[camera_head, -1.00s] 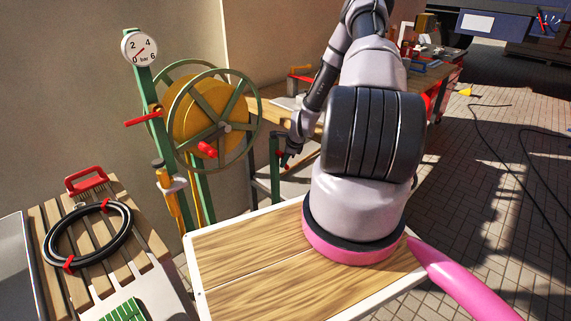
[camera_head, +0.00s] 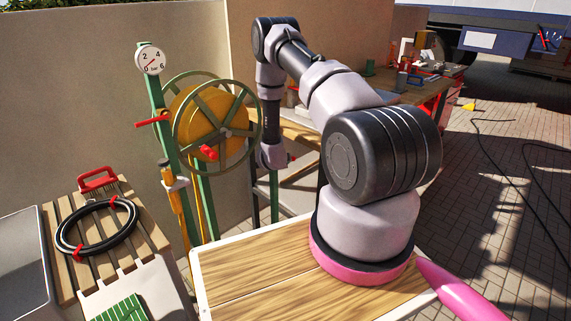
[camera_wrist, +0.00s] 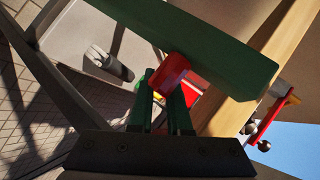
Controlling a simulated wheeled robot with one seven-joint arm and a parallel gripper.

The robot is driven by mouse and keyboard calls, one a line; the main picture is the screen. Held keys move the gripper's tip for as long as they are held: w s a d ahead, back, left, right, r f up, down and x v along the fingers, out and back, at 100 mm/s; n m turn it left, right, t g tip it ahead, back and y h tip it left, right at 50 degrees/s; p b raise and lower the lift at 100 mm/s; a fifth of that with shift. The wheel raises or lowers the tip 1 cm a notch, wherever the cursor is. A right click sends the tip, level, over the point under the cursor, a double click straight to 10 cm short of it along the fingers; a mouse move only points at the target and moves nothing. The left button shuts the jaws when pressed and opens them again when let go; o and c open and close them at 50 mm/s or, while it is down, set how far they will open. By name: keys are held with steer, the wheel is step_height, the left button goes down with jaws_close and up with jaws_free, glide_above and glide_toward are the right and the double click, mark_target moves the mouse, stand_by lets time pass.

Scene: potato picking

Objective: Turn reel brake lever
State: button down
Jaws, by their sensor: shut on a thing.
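The hose reel (camera_head: 208,115) has a yellow drum and green spoked wheels on a green stand. A red lever (camera_head: 152,121) sticks out left of the stand, and a red crank handle (camera_head: 208,153) sits on the wheel. In the wrist view my gripper (camera_wrist: 166,100) is shut on a red cylindrical grip (camera_wrist: 170,72) beside a green beam (camera_wrist: 190,45). I cannot tell for certain that this grip is the brake lever.
A pressure gauge (camera_head: 150,60) tops the stand. A wooden workbench (camera_head: 425,92) stands behind my arm. Paving at right is mostly open, with a dark cable (camera_head: 530,165).

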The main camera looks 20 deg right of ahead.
steer(key=t+h, duration=0.1)
steer(key=r+n+h, duration=0.1)
steer(key=shift+a+t+h, duration=0.1)
steer(key=shift+t+h, duration=0.3)
steer(key=shift+r+n+t+h, duration=0.65)
steer(key=shift+t+h, duration=0.25)
steer(key=shift+h, duration=0.2)
steer(key=c, duration=0.9)
jaws_free()
steer(key=shift+o, duration=0.2)
steer(key=v, duration=1)
steer(key=shift+s+a, duration=0.2)
steer(key=shift+s, duration=0.1)
